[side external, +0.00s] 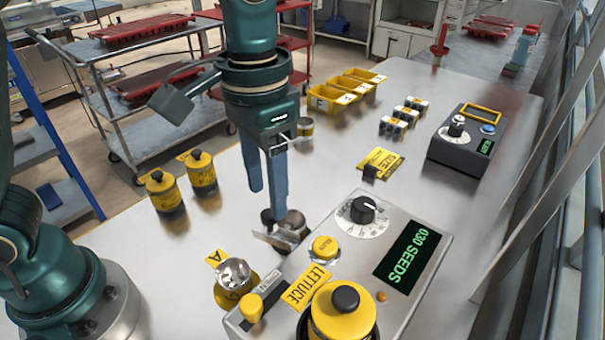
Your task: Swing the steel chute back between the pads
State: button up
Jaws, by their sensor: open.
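The grey tray seeder (412,222) stands at the front right, with a dial (362,209) and a display reading 030 SEEDS. A small steel piece that looks like the chute (286,238) juts from the seeder's left edge, beside dark round parts. My gripper (268,200) points down just above and behind this steel piece. Its two blue fingers are apart, with nothing seen between them. I cannot tell whether the right fingertip touches the metal there. I cannot make out the pads clearly.
A steel-domed pot (235,276) with an A tag stands left of the seeder. Two yellow-lidded jars (163,191) (202,172) stand at the left. A yellow packet (380,163), yellow bins (345,88) and a second control box (465,143) lie farther back. The mid-left table is clear.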

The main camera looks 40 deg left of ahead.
jog(key=shift+r, duration=1.05)
jog(key=s+a+f+n+t, duration=0.1)
jog(key=s+a+n+t, duration=0.2)
jog(key=s+a+t, duration=0.2)
jog(key=s+a, duration=0.3)
jog(key=a, duration=0.2)
jog(key=shift+a+f+t, duration=0.15)
jog(key=shift+a+t, duration=0.1)
jog(key=shift+t, duration=0.05)
jog(key=shift+s, duration=0.1)
dwell(0.7)
